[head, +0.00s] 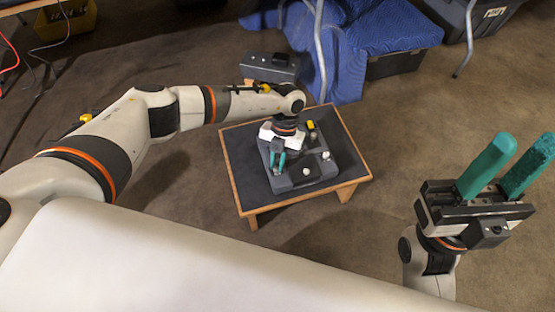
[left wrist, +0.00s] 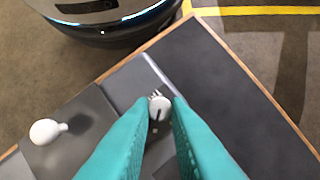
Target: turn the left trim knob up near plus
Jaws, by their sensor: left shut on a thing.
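The left trim knob (left wrist: 159,107) is small, round and white with a dark line on its face, and it shows between my left fingertips in the left wrist view. Small marks lie beside it on the grey panel, too small to read. My left gripper (head: 277,167) is shut on this knob and points down at the left part of the grey device (head: 305,186) in the head view. The knob is hidden there by the gripper. My right gripper (head: 523,153) is open and empty, off to the right above the floor.
The device stands on a low, dark-topped table (head: 347,165) with a wooden rim. A white round-topped control (head: 306,171) rises from the device; it also shows in the left wrist view (left wrist: 47,131). A yellow piece (head: 310,125) is behind. A blue cloth (head: 385,28) hangs farther back.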

